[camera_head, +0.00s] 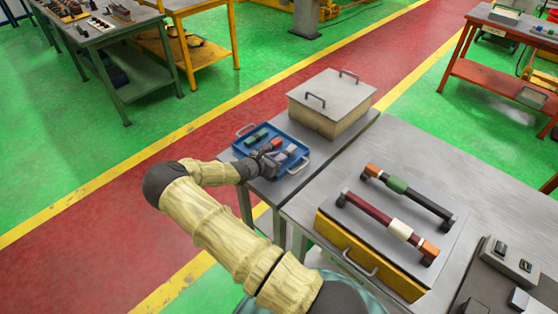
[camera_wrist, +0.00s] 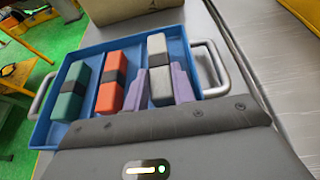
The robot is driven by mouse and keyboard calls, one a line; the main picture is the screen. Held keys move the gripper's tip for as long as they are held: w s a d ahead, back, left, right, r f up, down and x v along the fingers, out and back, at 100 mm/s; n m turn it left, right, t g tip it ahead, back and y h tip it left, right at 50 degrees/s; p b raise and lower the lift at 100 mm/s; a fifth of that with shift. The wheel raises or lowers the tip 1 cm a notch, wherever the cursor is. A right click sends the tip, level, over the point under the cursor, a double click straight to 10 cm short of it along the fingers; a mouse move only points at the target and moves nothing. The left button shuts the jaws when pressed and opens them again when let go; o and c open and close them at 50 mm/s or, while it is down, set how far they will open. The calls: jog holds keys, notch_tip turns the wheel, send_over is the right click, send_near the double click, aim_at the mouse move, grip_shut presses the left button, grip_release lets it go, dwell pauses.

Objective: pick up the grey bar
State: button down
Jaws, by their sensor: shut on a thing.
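The grey bar (camera_wrist: 159,70) has a darker band around its middle and lies at the right side of the blue tray (camera_wrist: 42,130) in the wrist view. My gripper (camera_wrist: 160,88) has its two pale purple fingers on either side of the bar and is shut on it. The bar appears to be still within the tray; whether it is clear of the tray floor I cannot tell. In the head view my gripper (camera_head: 277,160) reaches into the near side of the tray and partly hides the bar.
A red-orange bar (camera_wrist: 111,82) and a green bar (camera_wrist: 72,90) lie left of the grey bar in the tray. Metal handles stick out at the tray's ends. A lidded box (camera_head: 330,105) stands behind the tray. A yellow case (camera_head: 365,262) with two handled rods is to the right.

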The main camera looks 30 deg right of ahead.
notch_tip(320, 180, up, 17)
jog(key=b, duration=0.2)
jog(key=shift+f, duration=0.2)
dwell(0.5)
